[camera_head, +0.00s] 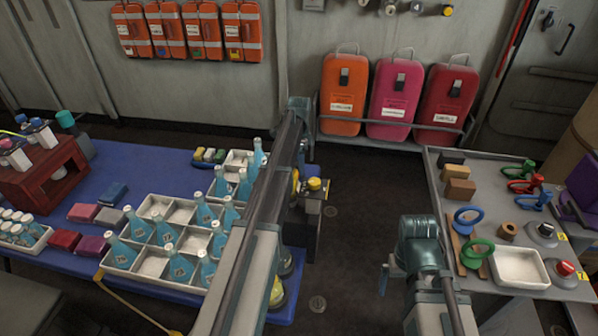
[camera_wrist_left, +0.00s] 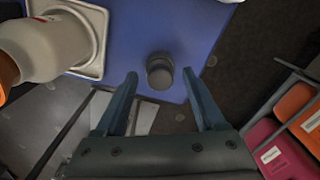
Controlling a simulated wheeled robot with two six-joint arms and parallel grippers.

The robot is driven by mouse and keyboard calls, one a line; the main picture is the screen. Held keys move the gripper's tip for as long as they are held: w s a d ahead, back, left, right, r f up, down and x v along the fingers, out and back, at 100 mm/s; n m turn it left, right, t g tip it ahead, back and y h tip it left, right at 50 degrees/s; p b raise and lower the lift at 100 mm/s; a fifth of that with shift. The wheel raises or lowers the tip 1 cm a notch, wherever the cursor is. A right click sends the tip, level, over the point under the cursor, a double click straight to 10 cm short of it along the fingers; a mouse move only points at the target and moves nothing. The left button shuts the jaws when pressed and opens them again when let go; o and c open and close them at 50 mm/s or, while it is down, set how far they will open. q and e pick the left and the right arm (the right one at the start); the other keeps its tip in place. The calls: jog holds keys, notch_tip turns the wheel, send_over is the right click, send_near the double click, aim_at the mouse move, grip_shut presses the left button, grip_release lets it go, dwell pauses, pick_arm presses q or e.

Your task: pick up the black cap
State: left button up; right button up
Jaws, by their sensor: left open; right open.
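The black cap (camera_wrist_left: 160,71) is a short dark cylinder standing on the blue table (camera_wrist_left: 135,35), near the table's edge in the left wrist view. My left gripper (camera_wrist_left: 160,78) is open, with one finger on each side of the cap's near end in the picture; I see no contact. In the head view the cap is not visible, and my left arm crosses that part of the table. My right gripper (camera_head: 390,268) is open and empty, left of the grey side table.
A white divided crate (camera_head: 152,265) with several blue bottles stands on the blue table. A grey bottle with an orange end (camera_wrist_left: 45,50) is left of the left gripper. The grey side table (camera_head: 437,170) holds tools and a white tray (camera_head: 518,266). Dark floor lies between the tables.

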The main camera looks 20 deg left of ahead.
pick_arm(q)
grip_shut()
jog(key=shift+r, duration=0.15)
